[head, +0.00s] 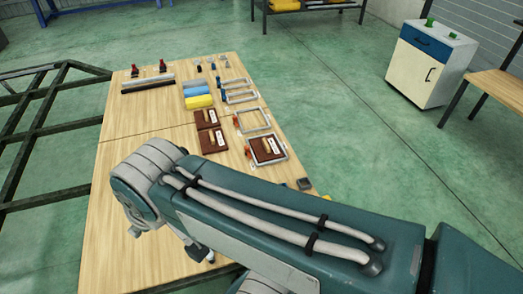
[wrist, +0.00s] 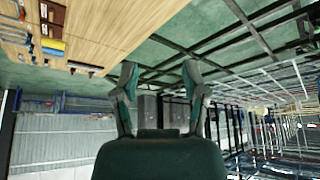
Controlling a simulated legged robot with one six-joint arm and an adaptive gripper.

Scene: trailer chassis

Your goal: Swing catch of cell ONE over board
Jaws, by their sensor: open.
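In the head view, a brown board (head: 267,147) with a pale label lies inside a grey frame (head: 284,157) on the wooden table. A red catch (head: 248,152) sits at that frame's left side. A second grey frame (head: 268,126) behind it is empty, with a red catch (head: 236,122) at its left. Two more brown boards (head: 207,117) (head: 211,140) lie to the left, outside the frames. I cannot read which cell is ONE. My gripper (wrist: 160,80) is open and empty in the wrist view, away from the boards and catches.
Smaller frames with blue catches (head: 219,97) lie farther back. Blue and yellow blocks (head: 199,101), dark and grey bars (head: 148,87) and red-topped items (head: 162,67) are on the table. A metal chassis (head: 35,125) stands left; a white cabinet (head: 428,65) stands right.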

